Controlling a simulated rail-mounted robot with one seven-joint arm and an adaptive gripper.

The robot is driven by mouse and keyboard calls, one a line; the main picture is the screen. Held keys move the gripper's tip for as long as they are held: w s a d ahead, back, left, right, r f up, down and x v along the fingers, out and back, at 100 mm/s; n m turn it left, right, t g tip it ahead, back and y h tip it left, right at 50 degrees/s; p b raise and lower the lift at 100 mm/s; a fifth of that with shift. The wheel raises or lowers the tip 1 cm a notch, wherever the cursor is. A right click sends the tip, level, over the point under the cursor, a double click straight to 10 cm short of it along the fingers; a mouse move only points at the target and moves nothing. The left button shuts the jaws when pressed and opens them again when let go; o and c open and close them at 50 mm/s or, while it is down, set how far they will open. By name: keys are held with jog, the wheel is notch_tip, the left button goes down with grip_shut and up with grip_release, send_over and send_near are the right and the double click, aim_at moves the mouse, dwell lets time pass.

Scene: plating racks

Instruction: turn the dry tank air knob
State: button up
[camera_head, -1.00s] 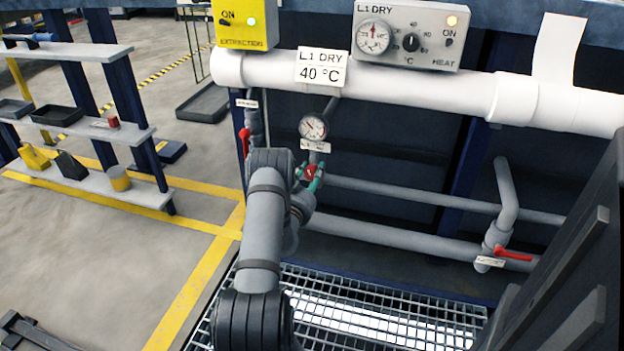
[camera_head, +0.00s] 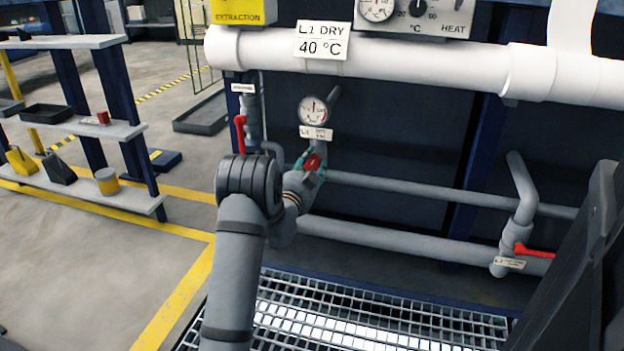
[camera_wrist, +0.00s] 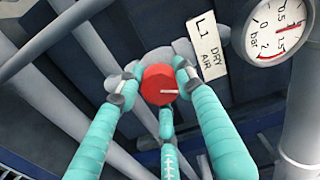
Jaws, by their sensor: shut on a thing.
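The dry tank air knob (camera_wrist: 160,85) is red with a white pointer line. In the wrist view the line points to the right. A white label (camera_wrist: 207,48) reading "L1 DRY AIR" is beside it. My gripper (camera_wrist: 152,84) has teal fingers shut around the knob from its sides, with a third finger below. In the head view the knob (camera_head: 313,162) shows between my gripper's fingers (camera_head: 311,165), under a round pressure gauge (camera_head: 313,111).
A red-handled valve (camera_head: 240,132) stands left of the knob, close to my arm. Another red-handled valve (camera_head: 533,252) is at the lower right. A thick white pipe (camera_head: 400,65) runs above. Metal grating (camera_head: 380,318) lies below.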

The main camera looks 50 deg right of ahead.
jog(key=shift+f+m+b, duration=0.2)
jog(key=shift+m+b, duration=0.7)
jog(key=shift+b, duration=0.5)
jog(key=shift+r, duration=0.2)
jog(key=o, duration=1.1)
jog(key=shift+o, duration=0.2)
jog(key=v, duration=1.2)
